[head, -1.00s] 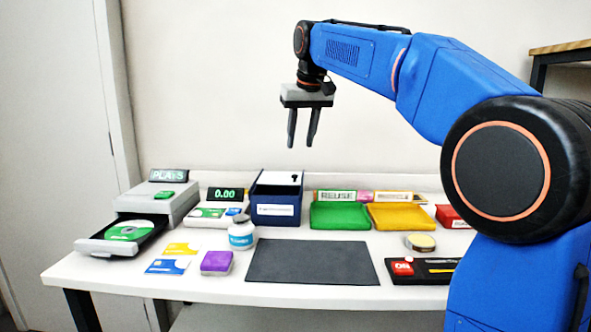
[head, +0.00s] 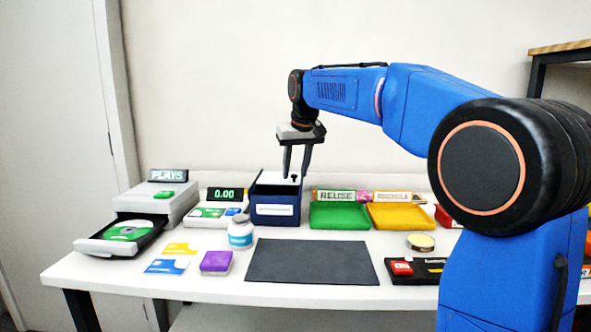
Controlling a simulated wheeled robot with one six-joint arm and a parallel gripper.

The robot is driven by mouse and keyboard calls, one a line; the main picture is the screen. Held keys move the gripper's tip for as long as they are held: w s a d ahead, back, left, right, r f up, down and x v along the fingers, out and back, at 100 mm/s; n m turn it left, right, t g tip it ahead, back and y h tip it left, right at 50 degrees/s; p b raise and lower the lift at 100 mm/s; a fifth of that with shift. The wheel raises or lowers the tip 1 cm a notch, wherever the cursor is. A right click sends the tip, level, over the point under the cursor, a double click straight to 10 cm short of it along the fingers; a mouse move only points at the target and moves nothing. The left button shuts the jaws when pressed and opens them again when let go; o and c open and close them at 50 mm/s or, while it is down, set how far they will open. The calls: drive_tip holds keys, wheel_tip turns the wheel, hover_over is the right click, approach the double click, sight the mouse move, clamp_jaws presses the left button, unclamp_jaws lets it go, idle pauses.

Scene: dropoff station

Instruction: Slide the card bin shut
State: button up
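The card bin (head: 275,216) is a dark blue box with a white label on its front, at the back of the table, left of centre. Its white lid (head: 266,178) covers the rear of the top, and a dark opening shows in front of it. The lid carries a small black knob (head: 294,177). My gripper (head: 295,176) points down over the lid with its two fingers apart, one on either side of the knob in this view. Nothing is visibly held. Whether the fingers touch the lid or knob cannot be told.
A scale-like device with a 0.00 display (head: 226,195) and a white jar (head: 240,232) stand close to the left. A green tray (head: 338,217) and a yellow tray (head: 402,217) stand to the right. An open disc drawer (head: 92,246) juts out at left. A dark mat (head: 312,262) lies bare in front.

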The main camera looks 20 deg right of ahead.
drive_tip(key=shift+c, duration=0.3)
clamp_jaws()
drive_tip(key=s+a, duration=0.1)
drive_tip(key=s, duration=0.4)
drive_tip(key=s+a, duration=0.1)
drive_tip(key=s, duration=0.2)
drive_tip(key=shift+a, duration=0.35)
drive_tip(key=shift+s, duration=0.1)
drive_tip(key=shift+o, duration=0.3)
unclamp_jaws()
drive_tip(key=v, duration=1.7)
drive_tip(key=shift+r, duration=0.25)
drive_tip(key=shift+s, duration=0.1)
